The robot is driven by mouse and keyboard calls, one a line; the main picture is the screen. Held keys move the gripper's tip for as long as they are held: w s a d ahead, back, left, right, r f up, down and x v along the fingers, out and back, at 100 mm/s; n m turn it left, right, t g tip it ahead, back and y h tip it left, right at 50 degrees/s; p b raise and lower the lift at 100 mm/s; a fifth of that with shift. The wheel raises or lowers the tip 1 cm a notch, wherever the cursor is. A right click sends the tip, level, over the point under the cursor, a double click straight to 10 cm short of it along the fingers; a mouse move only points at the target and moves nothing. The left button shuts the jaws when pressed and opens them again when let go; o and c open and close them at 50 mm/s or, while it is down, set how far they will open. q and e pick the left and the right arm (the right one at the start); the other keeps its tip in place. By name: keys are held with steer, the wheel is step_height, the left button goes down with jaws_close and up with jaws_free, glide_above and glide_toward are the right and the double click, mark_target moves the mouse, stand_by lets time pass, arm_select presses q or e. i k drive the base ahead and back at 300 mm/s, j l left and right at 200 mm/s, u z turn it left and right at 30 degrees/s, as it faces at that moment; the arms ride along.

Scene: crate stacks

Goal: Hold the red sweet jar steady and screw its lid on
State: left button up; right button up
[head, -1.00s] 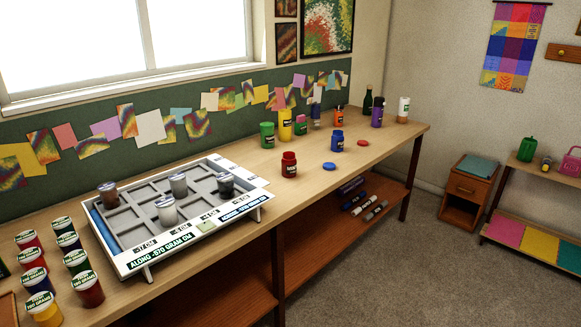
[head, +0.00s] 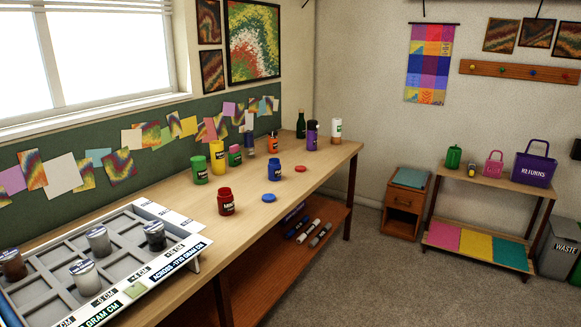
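The red jar (head: 226,203) stands upright and open-topped on the long wooden workbench, near its front edge and right of the grey tray. A flat red lid (head: 300,169) lies on the bench farther back and to the right, apart from the jar. A blue lid (head: 268,198) lies between them, in front of a blue jar (head: 273,169). Neither of my grippers shows in the head view.
A compartment tray (head: 133,290) with several small jars fills the near left of the bench (head: 330,157). Green, yellow and other bottles stand behind the red jar. Markers lie on the lower shelf. A small cabinet (head: 403,203) and a low shelf stand beyond open carpet.

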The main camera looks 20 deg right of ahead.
mark_target(226, 206)
steer(key=i+l+u, duration=0.2)
steer(key=i+l, duration=0.2)
steer(key=i, duration=0.2)
steer(key=i+l+u, duration=0.15)
steer(key=i+l, duration=0.5)
steer(key=l, duration=0.2)
steer(key=i+l+u, duration=0.15)
steer(key=l, duration=0.25)
steer(key=i+l, duration=0.15)
steer(key=l, duration=0.25)
steer(key=i+l+u, duration=0.1)
steer(key=l, duration=0.3)
steer(key=i+l, duration=0.2)
steer(key=l, duration=0.2)
steer(key=i+l+u, duration=0.15)
steer(key=l, duration=0.3)
steer(key=i+l, duration=0.1)
steer(key=l, duration=0.3)
